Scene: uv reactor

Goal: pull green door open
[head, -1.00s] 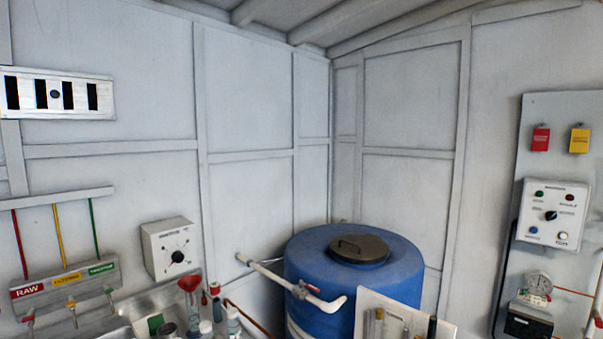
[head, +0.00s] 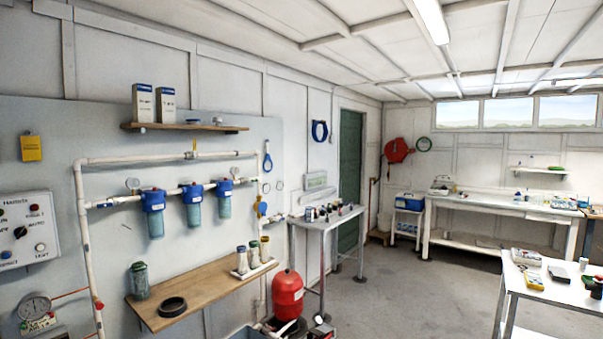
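The green door (head: 350,172) stands in the left wall, right of the middle of the head view. It looks shut, and I see it at a steep angle. A small metal table (head: 330,222) stands in front of its lower left part. The handle is too small to tell. Neither of my grippers is in view.
A wooden bench (head: 205,290) juts from the left wall, with a red tank (head: 287,293) beside it. A white table (head: 550,290) stands at the front right. A long workbench (head: 490,212) lines the back. The grey floor (head: 400,285) between them is clear.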

